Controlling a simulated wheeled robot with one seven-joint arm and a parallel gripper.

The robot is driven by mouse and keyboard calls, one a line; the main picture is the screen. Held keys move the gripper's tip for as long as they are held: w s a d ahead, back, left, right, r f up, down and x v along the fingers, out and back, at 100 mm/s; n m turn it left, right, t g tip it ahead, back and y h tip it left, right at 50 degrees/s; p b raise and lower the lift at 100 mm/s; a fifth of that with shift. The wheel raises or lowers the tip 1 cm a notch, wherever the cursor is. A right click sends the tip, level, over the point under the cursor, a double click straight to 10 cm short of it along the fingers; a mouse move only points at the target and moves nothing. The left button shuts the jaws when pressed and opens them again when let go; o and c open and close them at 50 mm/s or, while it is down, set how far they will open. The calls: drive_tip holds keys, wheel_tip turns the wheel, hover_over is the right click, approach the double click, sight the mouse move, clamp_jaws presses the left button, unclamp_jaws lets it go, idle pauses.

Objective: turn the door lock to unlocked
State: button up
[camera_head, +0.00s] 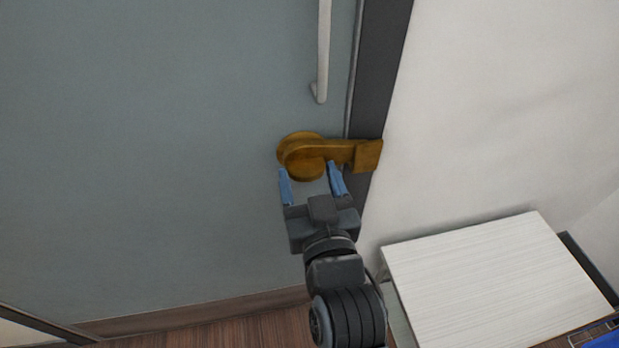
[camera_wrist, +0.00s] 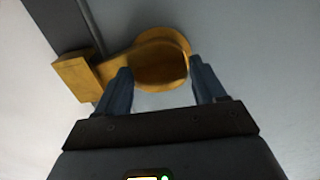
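The door lock (camera_head: 303,157) is a brass-coloured round knob with a flat bar running right to a square block (camera_head: 368,155) at the dark door frame. It sits on the grey-blue door (camera_head: 180,150). My gripper (camera_head: 311,174) is just below the round part, with its two blue fingers apart. In the wrist view the lock's round part (camera_wrist: 160,65) shows beyond and between the open fingers (camera_wrist: 161,78), and the bar runs left to the block (camera_wrist: 77,78). I cannot tell whether the fingers touch the lock.
A white vertical handle (camera_head: 322,50) is on the door above the lock. The dark door frame (camera_head: 385,60) and a white wall (camera_head: 510,110) are to the right. A white-topped table (camera_head: 495,285) stands at the lower right. The door left of the lock is clear.

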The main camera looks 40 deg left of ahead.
drive_tip(key=c, duration=1.1)
drive_tip(key=shift+f, duration=0.1)
drive_tip(key=n+b, duration=0.2)
drive_tip(key=n, duration=0.1)
drive_tip(key=shift+w+d, duration=0.1)
drive_tip(key=n+b, duration=0.3)
drive_tip(key=n, duration=0.2)
drive_tip(key=shift+n, duration=0.3)
drive_tip(key=n+b, duration=0.2)
drive_tip(key=n, duration=0.3)
drive_tip(key=shift+w+d+b, duration=0.1)
drive_tip(key=shift+b, duration=0.2)
drive_tip(key=shift+r+n+b, duration=0.15)
drive_tip(key=shift+n+b, duration=0.25)
drive_tip(key=shift+n, duration=0.65)
drive_tip(key=shift+r+n+b, duration=0.15)
drive_tip(key=shift+n+b, duration=0.2)
drive_tip(key=shift+n, duration=0.7)
